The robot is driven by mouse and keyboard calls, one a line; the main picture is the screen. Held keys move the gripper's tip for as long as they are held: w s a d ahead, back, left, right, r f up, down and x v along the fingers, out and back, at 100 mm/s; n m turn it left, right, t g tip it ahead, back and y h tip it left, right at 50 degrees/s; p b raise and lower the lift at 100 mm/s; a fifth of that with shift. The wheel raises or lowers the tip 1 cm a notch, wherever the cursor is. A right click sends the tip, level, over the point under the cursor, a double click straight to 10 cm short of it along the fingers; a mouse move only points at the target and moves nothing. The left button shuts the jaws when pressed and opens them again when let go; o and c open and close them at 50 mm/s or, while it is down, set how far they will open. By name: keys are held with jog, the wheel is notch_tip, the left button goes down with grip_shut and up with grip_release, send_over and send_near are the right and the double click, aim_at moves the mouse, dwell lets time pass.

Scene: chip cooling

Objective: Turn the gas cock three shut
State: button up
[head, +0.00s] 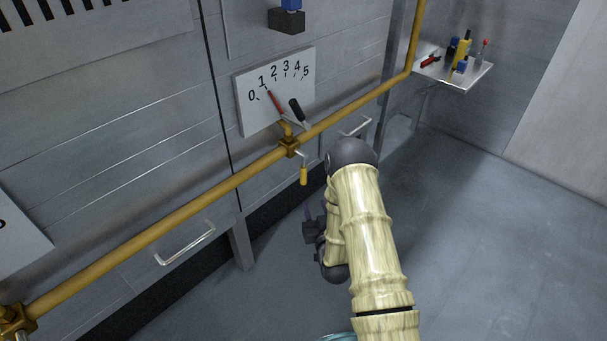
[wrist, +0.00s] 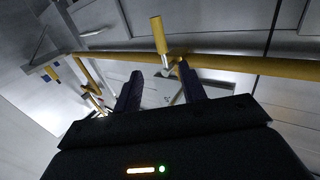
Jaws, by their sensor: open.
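A brass gas cock (head: 289,146) sits on the yellow pipe, below the gauge plate. Its lever has a yellow grip (head: 303,176) that hangs down, crosswise to the pipe. No number shows on this cock. My gripper (head: 310,226) is below the grip in the head view, partly hidden behind my arm. In the wrist view my gripper (wrist: 160,72) is open, with two dark fingers apart and nothing between their tips. The yellow grip (wrist: 158,35) appears just beyond the fingertips, between their lines, with its metal stem running down to the cock. I see no contact.
The yellow pipe (head: 190,211) runs along the metal cabinet front. A gauge plate (head: 250,111) marked 0 to 5 has a red needle near 1 and a black-handled lever. Another cock (head: 12,318) is at lower left. A shelf (head: 462,80) holds tools. Floor at right is clear.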

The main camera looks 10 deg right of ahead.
aim_at(304, 175)
jog(key=w+b, duration=0.1)
jog(key=w, duration=0.4)
jog(key=w+b, duration=0.1)
jog(key=w, duration=0.5)
jog(key=w+b, duration=0.2)
jog(key=w, duration=0.3)
jog(key=shift+w+a, duration=0.3)
grip_shut()
